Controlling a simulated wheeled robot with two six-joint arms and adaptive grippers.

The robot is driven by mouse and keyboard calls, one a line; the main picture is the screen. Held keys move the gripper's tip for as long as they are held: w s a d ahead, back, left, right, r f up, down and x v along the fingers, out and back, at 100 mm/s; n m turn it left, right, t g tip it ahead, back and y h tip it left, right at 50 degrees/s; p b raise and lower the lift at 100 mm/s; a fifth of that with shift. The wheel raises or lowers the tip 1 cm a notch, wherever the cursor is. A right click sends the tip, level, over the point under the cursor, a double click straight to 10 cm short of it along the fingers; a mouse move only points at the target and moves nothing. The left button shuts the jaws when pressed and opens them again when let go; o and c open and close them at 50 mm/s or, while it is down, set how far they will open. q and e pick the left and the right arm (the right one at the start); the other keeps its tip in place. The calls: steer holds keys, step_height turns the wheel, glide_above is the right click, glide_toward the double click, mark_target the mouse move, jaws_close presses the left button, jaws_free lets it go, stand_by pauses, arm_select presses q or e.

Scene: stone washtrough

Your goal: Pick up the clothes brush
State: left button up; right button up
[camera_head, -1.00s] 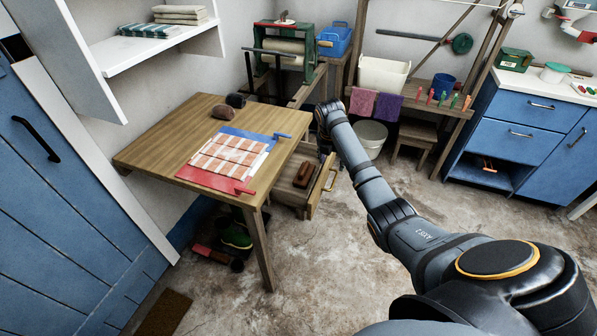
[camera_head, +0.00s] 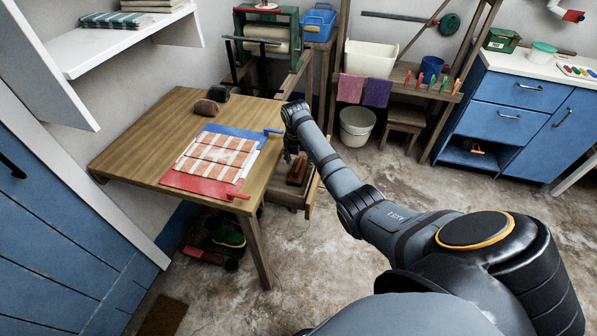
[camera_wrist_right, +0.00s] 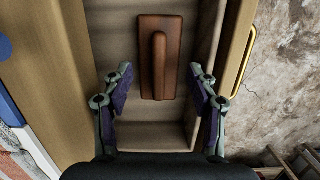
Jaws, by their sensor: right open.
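The clothes brush, a reddish-brown wooden block with a raised lengthwise grip, lies in the open table drawer. It shows in the right wrist view (camera_wrist_right: 160,62) and, partly hidden by my arm, in the head view (camera_head: 297,172). My right gripper (camera_wrist_right: 161,80) is open and empty above the drawer, pointing down. In the wrist view its two fingers stand left and right of the brush's lower part, apart from it. In the head view the right gripper (camera_head: 291,155) is small and dark, between table edge and drawer. My left gripper is not in view.
The drawer (camera_wrist_right: 184,140) has walls close around the brush and a brass handle (camera_wrist_right: 243,62) on its front. A white bucket (camera_head: 357,127) stands on the floor behind.

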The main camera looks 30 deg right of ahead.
mark_target(298, 164)
step_height(298, 164, down, 3)
steer(key=shift+f, duration=0.1)
steer(key=shift+w+f, duration=0.1)
steer(key=shift+f, duration=0.25)
steer(key=c, duration=0.8)
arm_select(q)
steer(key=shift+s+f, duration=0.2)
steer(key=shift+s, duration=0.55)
arm_select(e)
steer(key=shift+c, duration=0.2)
